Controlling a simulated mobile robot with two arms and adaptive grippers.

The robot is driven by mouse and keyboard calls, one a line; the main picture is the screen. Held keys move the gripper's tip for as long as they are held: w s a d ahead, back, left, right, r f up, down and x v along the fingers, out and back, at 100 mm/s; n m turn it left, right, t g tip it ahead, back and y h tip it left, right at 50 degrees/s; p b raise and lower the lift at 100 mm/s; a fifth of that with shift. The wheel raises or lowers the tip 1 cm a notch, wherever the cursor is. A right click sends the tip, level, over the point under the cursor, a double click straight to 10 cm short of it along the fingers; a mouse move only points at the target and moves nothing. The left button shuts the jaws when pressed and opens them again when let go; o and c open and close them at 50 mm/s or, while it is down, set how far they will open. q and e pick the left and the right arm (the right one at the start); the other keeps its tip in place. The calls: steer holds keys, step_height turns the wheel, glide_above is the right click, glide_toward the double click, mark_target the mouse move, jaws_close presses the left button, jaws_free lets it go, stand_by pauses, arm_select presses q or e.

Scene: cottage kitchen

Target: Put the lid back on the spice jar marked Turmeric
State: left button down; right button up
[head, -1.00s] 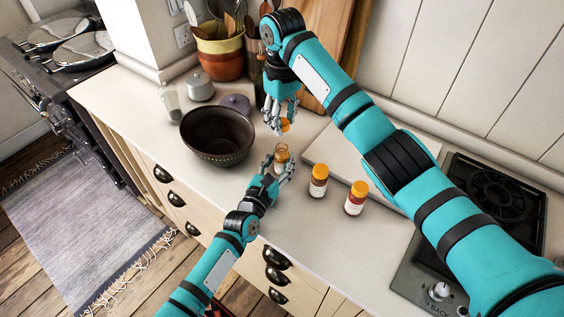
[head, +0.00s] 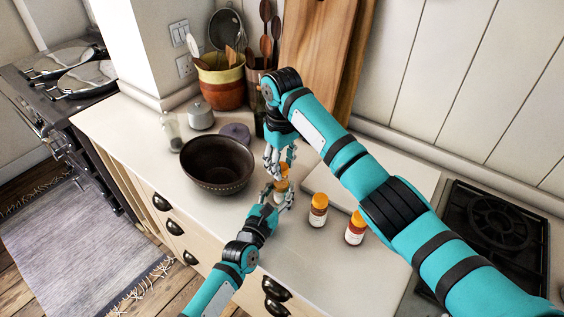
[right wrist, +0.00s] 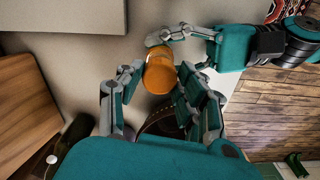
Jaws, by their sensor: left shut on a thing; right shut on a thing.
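My left gripper (head: 282,193) is shut on an open-topped amber spice jar (head: 281,185) and holds it upright at the counter. My right gripper (head: 280,167) is directly above, shut on the orange lid (right wrist: 160,77). The lid is at the jar's mouth; in the right wrist view it lines up with the jar, but I cannot tell whether it is seated. The fingers hide much of both, and the held jar's label cannot be read. Two similar jars with orange lids, one nearer (head: 318,210) and one farther right (head: 355,228), stand upright to the right, their labels too small to read.
A dark bowl (head: 217,165) stands left of the grippers, with a purple-grey lidded pot (head: 235,132) behind it. A pale board (head: 398,172) lies behind the two jars. A stove (head: 490,215) is at the right. The front counter strip is clear.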

mark_target(281, 189)
steer(key=shift+f, duration=0.1)
steer(key=shift+f, duration=0.75)
steer(key=shift+f, duration=0.6)
steer(key=m, duration=2.2)
steer(key=shift+w+a+m, duration=0.1)
steer(key=shift+a+m, duration=0.1)
steer(key=shift+m, duration=0.2)
